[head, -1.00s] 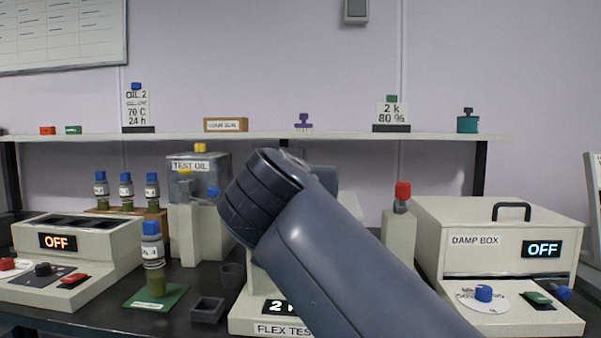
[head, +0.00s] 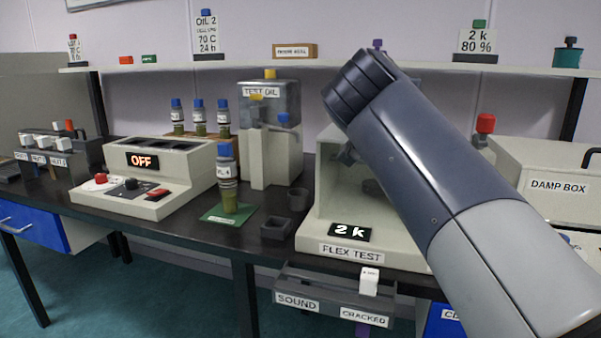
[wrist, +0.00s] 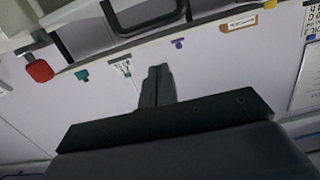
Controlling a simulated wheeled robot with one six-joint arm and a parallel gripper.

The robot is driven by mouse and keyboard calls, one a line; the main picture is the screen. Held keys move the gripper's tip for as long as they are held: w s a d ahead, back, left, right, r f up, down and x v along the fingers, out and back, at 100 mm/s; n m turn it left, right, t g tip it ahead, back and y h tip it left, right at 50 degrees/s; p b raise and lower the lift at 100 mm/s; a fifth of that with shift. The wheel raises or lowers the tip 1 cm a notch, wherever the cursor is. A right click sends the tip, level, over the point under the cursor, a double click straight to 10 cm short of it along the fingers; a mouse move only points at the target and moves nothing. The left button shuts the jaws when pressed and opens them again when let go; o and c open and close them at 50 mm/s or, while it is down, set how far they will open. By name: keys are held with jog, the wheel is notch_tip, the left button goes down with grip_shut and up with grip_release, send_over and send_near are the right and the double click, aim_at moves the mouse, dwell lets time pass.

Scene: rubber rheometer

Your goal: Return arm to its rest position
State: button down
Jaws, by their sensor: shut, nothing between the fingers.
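My arm (head: 440,150) rises from the lower right of the head view, in front of the flex test machine (head: 375,253). Its dark elbow or wrist joint is near the top middle. My gripper's fingers do not show in the head view. In the wrist view my gripper (wrist: 157,72) shows its two dark fingers pressed together with nothing between them. It is apart from the wall and shelf behind it, and the wrist picture is tilted.
An oil vial (head: 228,185) stands on a green mat (head: 212,217). The test oil tank (head: 285,155), an OFF heater block (head: 180,152) and the damp box (head: 550,165) line the bench. A sound/cracked tray (head: 330,303) is at the front. Floor at left (head: 130,300) is clear.

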jog(key=x, duration=0.3)
jog(key=shift+w+d+r, duration=0.15)
jog(key=shift+w+r, duration=0.1)
jog(key=shift+r, duration=0.1)
jog(key=shift+w+f+b, duration=0.1)
jog(key=shift+f+b, duration=0.6)
jog(key=shift+f, duration=0.2)
jog(key=shift+s+a+f+b, duration=0.1)
jog(key=shift+s+f+b, duration=0.05)
jog(key=shift+f+b, duration=0.35)
jog(key=shift+s+a+f+b, duration=0.15)
jog(key=shift+f+b, duration=0.1)
jog(key=shift+f, duration=0.3)
